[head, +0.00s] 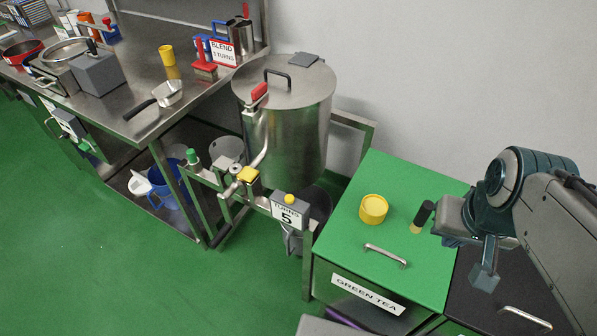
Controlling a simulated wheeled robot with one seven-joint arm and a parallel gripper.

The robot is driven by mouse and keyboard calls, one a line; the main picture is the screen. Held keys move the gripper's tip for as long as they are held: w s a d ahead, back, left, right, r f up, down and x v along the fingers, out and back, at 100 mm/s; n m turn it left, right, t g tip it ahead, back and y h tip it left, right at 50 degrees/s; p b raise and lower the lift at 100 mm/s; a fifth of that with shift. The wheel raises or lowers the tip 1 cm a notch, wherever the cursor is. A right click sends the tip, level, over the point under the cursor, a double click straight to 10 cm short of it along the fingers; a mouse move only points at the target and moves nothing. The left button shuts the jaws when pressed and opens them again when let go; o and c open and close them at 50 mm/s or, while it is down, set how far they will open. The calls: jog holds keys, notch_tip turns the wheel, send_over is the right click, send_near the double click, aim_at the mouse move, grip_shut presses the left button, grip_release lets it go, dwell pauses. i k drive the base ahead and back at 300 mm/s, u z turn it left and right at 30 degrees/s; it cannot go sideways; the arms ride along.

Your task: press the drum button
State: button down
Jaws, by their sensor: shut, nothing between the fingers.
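The steel drum (290,135) stands in a frame at centre, with a lid and a red-gripped crank (258,95) on its near left side. On the frame's front rail is a grey box (288,212) reading "TURNS 5", with a small yellow button (289,198) on top. A green knob (191,157) stands at the frame's left end, and a yellow block (248,176) sits between. I cannot tell from labels which one is the drum button. My gripper (485,278) is shut and empty at the right, pointing down over a dark lid, well apart from the drum.
A green bin (430,265) labelled "GREEN TEA" stands between my gripper and the drum. A yellow tub (373,209) and a black-handled scoop (422,217) are on it. A steel bench (130,75) with tools is at upper left. The green floor at left is clear.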

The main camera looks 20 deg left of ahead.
aim_at(289, 199)
jog(key=k, duration=0.45)
jog(key=z, duration=3.15)
jog(key=k, duration=1.55)
jog(key=u, duration=1.7)
